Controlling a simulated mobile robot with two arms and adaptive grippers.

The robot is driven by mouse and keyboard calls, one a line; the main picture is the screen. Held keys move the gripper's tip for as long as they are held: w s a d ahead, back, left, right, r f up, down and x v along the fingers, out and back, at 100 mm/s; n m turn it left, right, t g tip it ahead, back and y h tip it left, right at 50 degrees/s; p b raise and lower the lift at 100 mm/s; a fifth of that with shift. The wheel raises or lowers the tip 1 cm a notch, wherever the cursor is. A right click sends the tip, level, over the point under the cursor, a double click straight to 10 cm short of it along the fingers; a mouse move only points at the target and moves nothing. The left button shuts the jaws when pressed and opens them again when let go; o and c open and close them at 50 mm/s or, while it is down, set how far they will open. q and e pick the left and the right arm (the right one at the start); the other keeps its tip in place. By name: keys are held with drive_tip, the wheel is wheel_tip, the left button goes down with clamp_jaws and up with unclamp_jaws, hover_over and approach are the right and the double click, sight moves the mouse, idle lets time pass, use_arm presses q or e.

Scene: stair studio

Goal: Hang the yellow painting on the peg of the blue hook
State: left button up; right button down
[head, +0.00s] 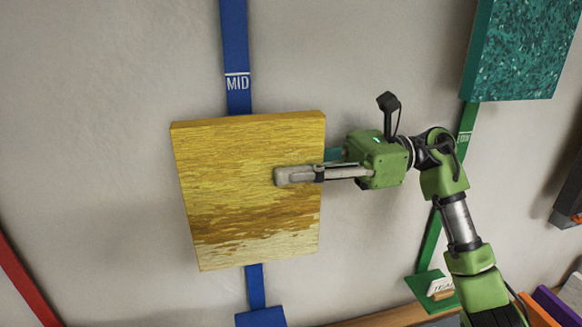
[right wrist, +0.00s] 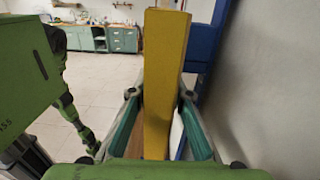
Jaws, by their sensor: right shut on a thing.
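The yellow painting (head: 235,190) is upright in front of the blue strip (head: 235,45) marked "MID" on the wall. My right gripper (head: 285,175) is shut on the painting's right side, with one finger across its front face. In the right wrist view the painting (right wrist: 163,75) shows edge-on between the two fingers (right wrist: 160,110), and a blue part (right wrist: 205,45) stands close on its wall side. The peg of the blue hook is hidden behind the painting, so I cannot tell whether they touch. My left gripper is not in view.
A teal speckled painting (head: 520,45) is at the upper right above a green strip (head: 430,240). A red strip (head: 25,280) is at the lower left. A ledge (head: 390,317) and orange and purple items (head: 550,305) are at the lower right.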

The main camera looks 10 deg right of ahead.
drive_tip(key=shift+f, duration=0.1)
drive_tip(key=c, duration=1.8)
unclamp_jaws()
drive_tip(key=d, duration=1.2)
drive_tip(key=shift+w, duration=0.15)
